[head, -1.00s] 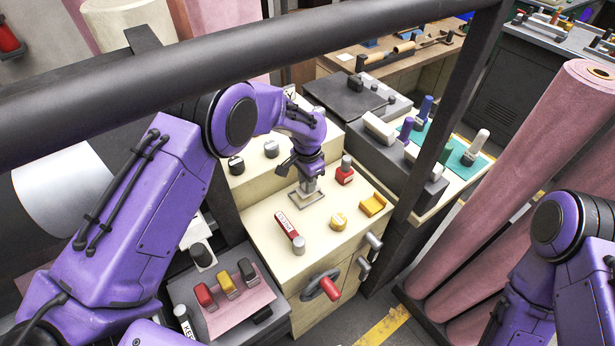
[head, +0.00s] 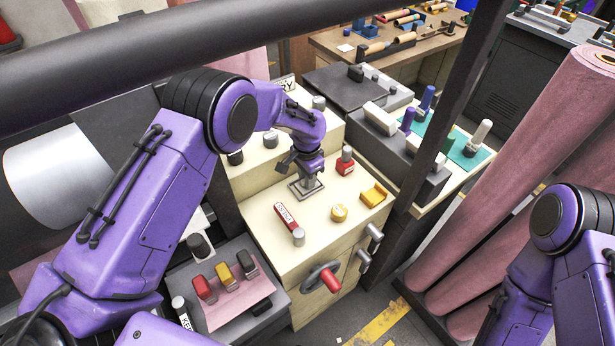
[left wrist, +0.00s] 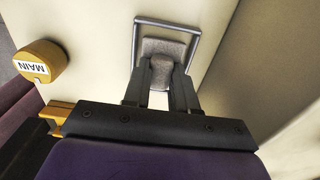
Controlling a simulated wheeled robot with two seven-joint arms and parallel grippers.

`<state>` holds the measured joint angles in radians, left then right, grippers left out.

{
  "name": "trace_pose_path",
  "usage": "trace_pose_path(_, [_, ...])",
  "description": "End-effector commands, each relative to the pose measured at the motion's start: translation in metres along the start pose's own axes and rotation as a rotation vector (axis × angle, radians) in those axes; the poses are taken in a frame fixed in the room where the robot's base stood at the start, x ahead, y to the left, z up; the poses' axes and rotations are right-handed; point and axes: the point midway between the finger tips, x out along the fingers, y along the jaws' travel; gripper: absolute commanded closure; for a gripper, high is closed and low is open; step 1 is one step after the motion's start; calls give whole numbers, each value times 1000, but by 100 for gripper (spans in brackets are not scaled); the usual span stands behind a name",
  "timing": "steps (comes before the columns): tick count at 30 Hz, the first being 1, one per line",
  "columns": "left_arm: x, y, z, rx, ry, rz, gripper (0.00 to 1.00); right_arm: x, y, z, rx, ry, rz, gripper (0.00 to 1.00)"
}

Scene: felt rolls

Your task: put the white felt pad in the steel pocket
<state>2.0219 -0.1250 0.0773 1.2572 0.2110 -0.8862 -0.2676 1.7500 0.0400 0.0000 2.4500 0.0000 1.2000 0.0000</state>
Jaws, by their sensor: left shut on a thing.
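My left gripper (head: 310,175) is shut on a pale grey-looking block with a narrow grip on top, which I take for the white felt pad (head: 311,184). The pad (left wrist: 164,48) shows between the fingertips in the left wrist view. The thin-walled rectangular steel pocket (head: 296,191) lies on the cream cabinet top. In the left wrist view the pad is within the pocket's rim (left wrist: 165,22), with a gap at the far side and the right. I cannot tell whether it touches the bottom. My right arm is at the right edge; its gripper is out of view.
A red block (head: 344,167), a yellow knob (head: 339,213), a yellow bracket (head: 374,194) and a red-labelled lever (head: 285,215) stand around the pocket. A raised cream section is behind. A dark post (head: 455,110) rises to the right. A grey stand (head: 182,287) holds several coloured pieces.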

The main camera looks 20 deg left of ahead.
Motion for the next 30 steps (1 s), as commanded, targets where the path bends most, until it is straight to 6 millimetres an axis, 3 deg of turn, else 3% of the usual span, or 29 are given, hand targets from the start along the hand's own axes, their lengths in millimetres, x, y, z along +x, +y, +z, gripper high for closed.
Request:
trace_pose_path(7, [4,0,0,0,0,0,100,2,0,1,0,0,0,0])
trace_pose_path(8, [4,0,0,0,0,0,70,2,0,1,0,0,0,0])
trace_pose_path(10, [4,0,0,0,0,0,48,2,0,1,0,0,0,0])
trace_pose_path(11, [4,0,0,0,0,0,44,2,0,1,0,0,0,0])
trace_pose_path(23, [0,0,-1,0,2,-1,44,4,0,2,0,0,0,0])
trace_pose_path(26, [-13,-1,-1,1,4,-2,44,9,-1,4,0,0,0,0])
trace_pose_path(30, [-46,-1,-1,1,5,-3,44,19,-2,8,0,0,0,0])
